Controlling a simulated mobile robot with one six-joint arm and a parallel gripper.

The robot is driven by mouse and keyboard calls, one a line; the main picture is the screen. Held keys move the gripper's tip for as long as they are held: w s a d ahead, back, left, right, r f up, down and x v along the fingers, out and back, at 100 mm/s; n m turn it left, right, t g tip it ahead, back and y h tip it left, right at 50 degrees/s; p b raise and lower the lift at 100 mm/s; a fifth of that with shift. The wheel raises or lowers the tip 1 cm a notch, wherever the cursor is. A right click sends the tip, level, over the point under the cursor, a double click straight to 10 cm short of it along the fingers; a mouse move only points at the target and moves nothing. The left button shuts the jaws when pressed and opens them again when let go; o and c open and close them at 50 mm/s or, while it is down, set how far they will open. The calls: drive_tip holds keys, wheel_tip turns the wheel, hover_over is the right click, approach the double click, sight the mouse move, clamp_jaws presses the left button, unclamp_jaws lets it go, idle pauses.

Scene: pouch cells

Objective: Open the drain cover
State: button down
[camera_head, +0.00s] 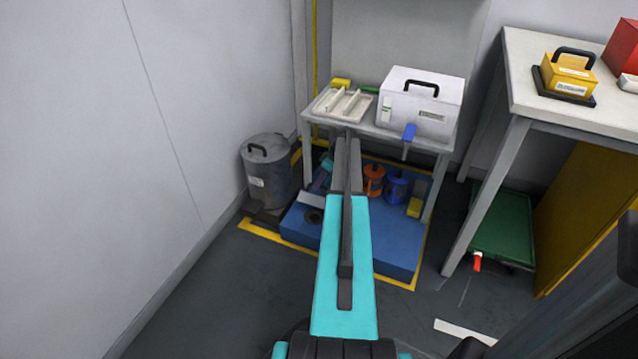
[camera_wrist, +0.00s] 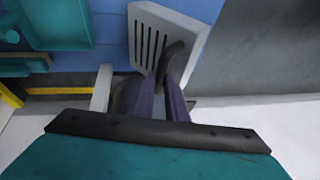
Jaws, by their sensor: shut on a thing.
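The drain cover (camera_wrist: 146,40) is a pale, slatted plate near the top middle of the wrist view. A dark handle-like piece (camera_wrist: 177,55) stands at its right side. My gripper (camera_wrist: 166,80) reaches to this piece with its two dark fingers and is shut on it; the exact contact is partly hidden. In the head view, my arm hides much of this area. A dark round opening (camera_head: 313,215) shows in the top of the blue platform (camera_head: 350,247), with a light grey strip (camera_head: 311,200) beside it. I cannot tell whether this strip is the cover.
A grey lidded bin (camera_head: 267,170) stands left of the platform. Orange (camera_head: 374,182) and blue (camera_head: 396,187) containers stand on its right part. A small table (camera_head: 345,130) with a white box (camera_head: 420,98) is above it. A wall closes the left side.

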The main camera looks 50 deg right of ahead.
drive_tip(key=shift+w+f, duration=0.1)
drive_tip(key=shift+f, duration=0.3)
drive_tip(key=c, duration=1.8)
unclamp_jaws()
drive_tip(key=shift+f, duration=0.15)
drive_tip(key=shift+o, duration=0.2)
drive_tip(key=shift+r, duration=0.25)
drive_tip(key=shift+r, duration=0.15)
drive_tip(key=shift+s+d+r+p, duration=0.25)
drive_tip(key=shift+r+p, duration=0.1)
drive_tip(key=shift+r, duration=0.2)
drive_tip(key=shift+p+v, duration=0.95)
drive_tip(key=shift+v, duration=2)
